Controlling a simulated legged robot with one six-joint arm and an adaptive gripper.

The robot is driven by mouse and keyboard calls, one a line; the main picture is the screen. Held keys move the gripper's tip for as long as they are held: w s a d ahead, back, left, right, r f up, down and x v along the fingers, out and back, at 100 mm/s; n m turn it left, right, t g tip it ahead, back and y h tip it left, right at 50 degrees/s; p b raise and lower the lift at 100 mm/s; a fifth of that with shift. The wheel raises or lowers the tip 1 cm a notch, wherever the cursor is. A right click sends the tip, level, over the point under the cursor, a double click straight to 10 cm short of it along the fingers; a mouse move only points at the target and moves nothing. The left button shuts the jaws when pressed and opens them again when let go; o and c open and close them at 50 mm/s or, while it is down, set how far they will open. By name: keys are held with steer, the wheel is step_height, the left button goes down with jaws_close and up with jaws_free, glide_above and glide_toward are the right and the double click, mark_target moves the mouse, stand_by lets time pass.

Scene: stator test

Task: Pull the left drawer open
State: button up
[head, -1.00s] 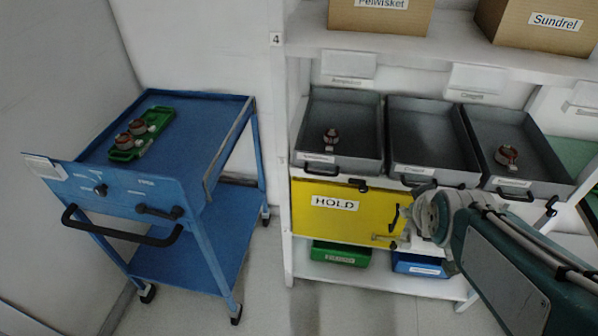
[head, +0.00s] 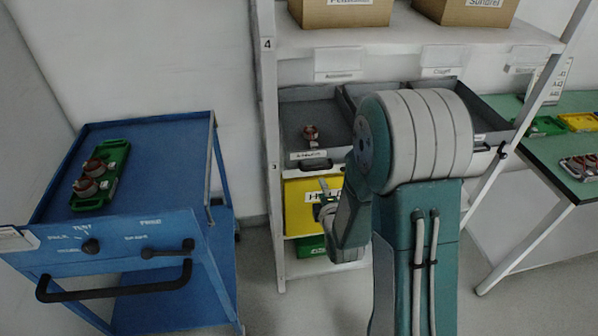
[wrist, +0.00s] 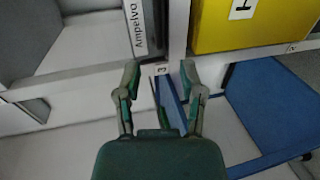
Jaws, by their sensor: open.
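The left drawer (head: 285,118) is a grey open-topped tray on the shelf in the head view. It has a white label and a dark handle (head: 316,164) on its front, and it looks pushed in. A reddish-brown part (head: 310,134) lies in it. My gripper (head: 325,195) is small in the head view, in front of the yellow panel and just below the handle. In the wrist view my gripper (wrist: 160,75) is open, with nothing between its fingers. The drawer's label (wrist: 138,25) shows beyond the left finger. My arm hides part of the neighbouring drawers.
The yellow HOLD panel (head: 297,210) is directly below the left drawer. The shelf's white upright (head: 268,150) stands beside it. A blue trolley (head: 150,235) with a green tray is at the left. A green table (head: 570,155) is at the right. Floor between trolley and shelf is clear.

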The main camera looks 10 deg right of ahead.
mark_target(316, 170)
steer(key=x, duration=1)
steer(key=shift+a, duration=0.15)
steer(key=shift+w+d, duration=0.25)
steer(key=shift+w, duration=0.05)
steer(key=shift+d, duration=0.75)
steer(key=shift+a, duration=0.25)
jaws_close()
steer(key=shift+a, duration=0.25)
